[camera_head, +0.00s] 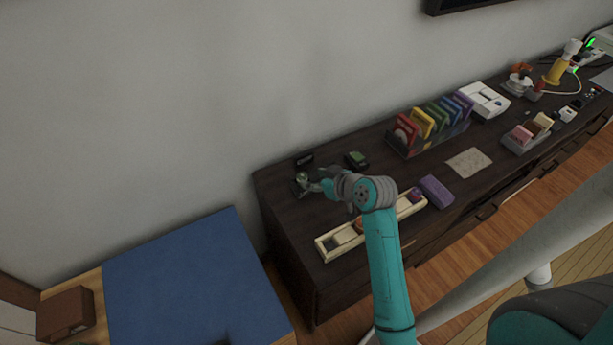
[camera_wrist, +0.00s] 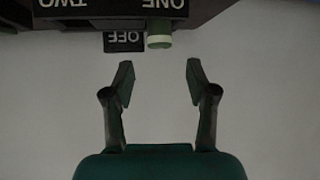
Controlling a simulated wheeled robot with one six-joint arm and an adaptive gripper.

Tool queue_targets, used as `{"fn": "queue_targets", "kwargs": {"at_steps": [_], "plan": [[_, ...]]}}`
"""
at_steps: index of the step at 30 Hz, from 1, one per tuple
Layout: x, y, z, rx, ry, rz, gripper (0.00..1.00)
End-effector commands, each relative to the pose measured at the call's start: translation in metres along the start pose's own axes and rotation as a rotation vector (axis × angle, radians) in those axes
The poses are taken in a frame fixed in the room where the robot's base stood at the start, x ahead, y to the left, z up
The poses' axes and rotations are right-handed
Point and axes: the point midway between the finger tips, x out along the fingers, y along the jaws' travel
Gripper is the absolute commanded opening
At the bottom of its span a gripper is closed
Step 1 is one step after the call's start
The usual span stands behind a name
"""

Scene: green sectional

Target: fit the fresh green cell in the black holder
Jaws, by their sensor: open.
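In the wrist view my gripper (camera_wrist: 159,74) is open, with nothing between its fingers. A green cylinder with a pale end (camera_wrist: 159,30), which looks like the cell, is just beyond the fingertips. It is at a black unit (camera_wrist: 95,22) lettered ONE and TWO, upside down in this view; how deep it sits I cannot tell. A small black OFF plate (camera_wrist: 124,42) is beside it. In the head view my gripper (camera_head: 304,183) is over the far left end of the dark cabinet. A black item with a green top (camera_head: 357,158) lies to its right. Which item is the holder is unclear.
A rack of coloured sleeves (camera_head: 432,125) stands farther right. A small black item (camera_head: 304,158) is near the wall.

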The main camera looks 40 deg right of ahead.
Motion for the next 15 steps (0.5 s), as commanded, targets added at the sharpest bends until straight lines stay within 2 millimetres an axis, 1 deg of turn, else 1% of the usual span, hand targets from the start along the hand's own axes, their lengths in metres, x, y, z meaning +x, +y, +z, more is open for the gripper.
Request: {"fn": "queue_targets", "kwargs": {"at_steps": [1, 6, 10, 15], "plan": [[-0.010, 0.001, 0.001, 0.002, 0.001, 0.003, 0.57], [-0.034, 0.001, 0.000, 0.001, 0.000, 0.002, 0.57], [-0.044, 0.000, 0.000, 0.000, 0.000, 0.001, 0.57], [-0.048, 0.000, 0.000, -0.001, 0.000, 0.001, 0.57]]}}
